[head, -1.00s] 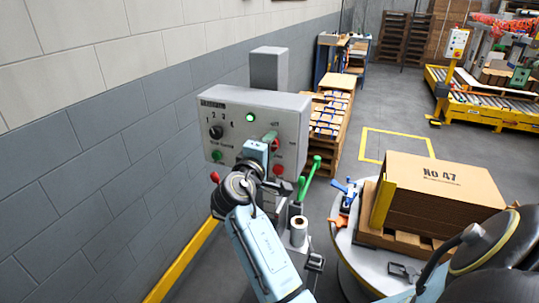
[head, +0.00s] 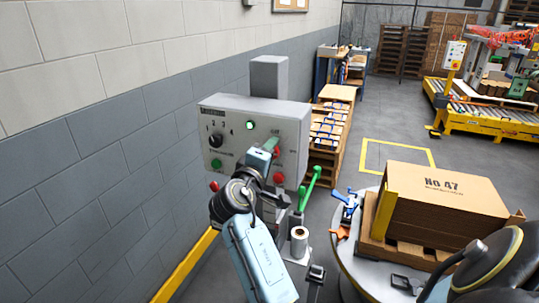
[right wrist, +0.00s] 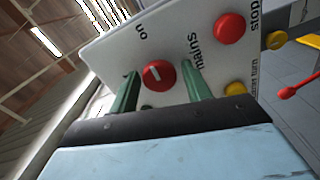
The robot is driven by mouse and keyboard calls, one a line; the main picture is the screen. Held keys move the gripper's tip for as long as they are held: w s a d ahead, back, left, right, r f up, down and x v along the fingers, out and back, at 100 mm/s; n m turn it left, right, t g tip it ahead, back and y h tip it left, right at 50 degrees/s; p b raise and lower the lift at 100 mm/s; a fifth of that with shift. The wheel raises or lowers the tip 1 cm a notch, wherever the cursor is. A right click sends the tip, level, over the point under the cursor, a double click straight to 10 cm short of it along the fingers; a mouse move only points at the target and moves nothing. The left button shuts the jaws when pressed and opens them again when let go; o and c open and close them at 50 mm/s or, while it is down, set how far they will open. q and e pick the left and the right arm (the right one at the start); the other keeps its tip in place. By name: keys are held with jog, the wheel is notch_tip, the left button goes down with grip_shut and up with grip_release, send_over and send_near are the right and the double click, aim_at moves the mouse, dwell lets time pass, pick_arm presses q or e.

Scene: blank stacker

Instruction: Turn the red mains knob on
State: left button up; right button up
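The grey control panel (head: 235,143) stands by the wall in the head view. The red mains knob (right wrist: 159,74) has a white mark and sits beside the word "mains" in the right wrist view. It is partly hidden behind my gripper in the head view (head: 277,153). My right gripper (right wrist: 160,80) is at the panel, its green fingers apart on either side of the knob. A gap shows between each finger and the knob, so I see no grip. My left gripper is not in view.
A red stop button (right wrist: 229,28) and a yellow button (right wrist: 235,88) are close to the right finger. A round table with a No 47 carton (head: 440,195) stands at the right. A green lever (head: 311,185) rises beside the panel.

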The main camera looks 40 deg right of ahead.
jog(key=shift+o, duration=0.7)
jog(key=b+v, duration=0.1)
jog(key=v, duration=1.2)
jog(key=shift+a+b, duration=0.15)
jog(key=shift+b, duration=0.15)
jog(key=shift+s, duration=0.1)
